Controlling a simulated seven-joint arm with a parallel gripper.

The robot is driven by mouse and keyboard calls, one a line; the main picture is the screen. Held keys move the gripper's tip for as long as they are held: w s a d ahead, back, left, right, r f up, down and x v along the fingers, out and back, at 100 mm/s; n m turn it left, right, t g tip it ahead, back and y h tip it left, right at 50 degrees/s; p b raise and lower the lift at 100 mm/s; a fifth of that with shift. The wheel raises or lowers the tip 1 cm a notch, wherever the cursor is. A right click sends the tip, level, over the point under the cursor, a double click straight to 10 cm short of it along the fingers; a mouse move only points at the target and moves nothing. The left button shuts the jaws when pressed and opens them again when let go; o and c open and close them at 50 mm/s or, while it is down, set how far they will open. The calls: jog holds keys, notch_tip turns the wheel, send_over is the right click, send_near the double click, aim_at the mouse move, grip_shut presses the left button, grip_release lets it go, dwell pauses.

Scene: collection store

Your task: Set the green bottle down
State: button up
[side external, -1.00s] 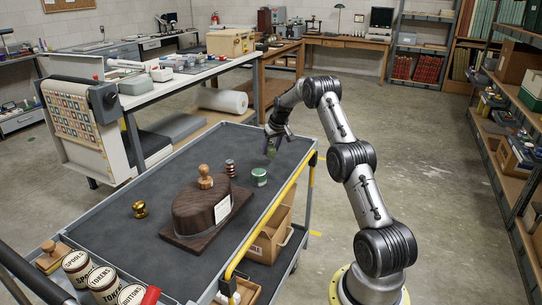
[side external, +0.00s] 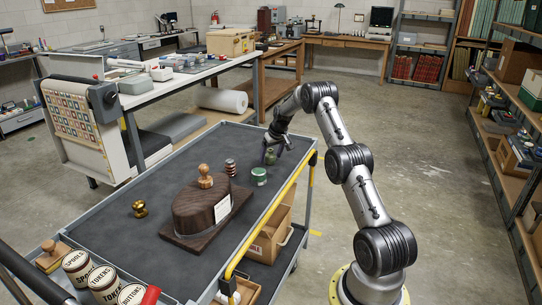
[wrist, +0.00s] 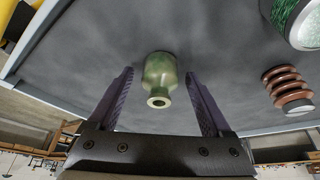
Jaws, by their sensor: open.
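The green bottle (wrist: 159,75) stands on the dark cart top (wrist: 90,60), its neck and open mouth towards me in the wrist view. My gripper (wrist: 160,88) is open, with one finger on each side of the bottle and a visible gap on both sides. In the side view the bottle (side external: 271,157) is small, near the far right corner of the cart, with my gripper (side external: 274,150) around it. I cannot tell from there how its base meets the surface.
A green round tin (side external: 259,176) and a ribbed brown-red spool-like piece (side external: 230,167) stand close by. A dark wooden block (side external: 203,210) with a knobbed stamp (side external: 205,180) and a brass piece (side external: 139,209) are further off. The cart's yellow rail (side external: 265,230) runs along the right edge.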

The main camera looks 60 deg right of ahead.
jog(key=v, duration=1.2)
jog(key=s+a+r+n, duration=0.15)
jog(key=a+r, duration=0.35)
jog(key=a, duration=0.5)
jog(key=s+a+r+n+t+y, duration=0.1)
jog(key=s+a+r, duration=0.1)
jog(key=a+r, duration=0.5)
jog(key=s+a+r+n, duration=0.1)
jog(key=a+r, duration=0.3)
jog(key=a, duration=0.8)
jog(key=s+a+f+n+y, duration=0.1)
jog(key=s+a+f+n, duration=0.1)
jog(key=s+a, duration=0.6)
jog(key=s+a+f+n, duration=0.1)
jog(key=s+a+f, duration=0.1)
jog(key=s+a, duration=0.6)
jog(key=s, duration=0.5)
jog(key=shift+n+t+y, duration=0.35)
jog(key=shift+t+y, duration=0.05)
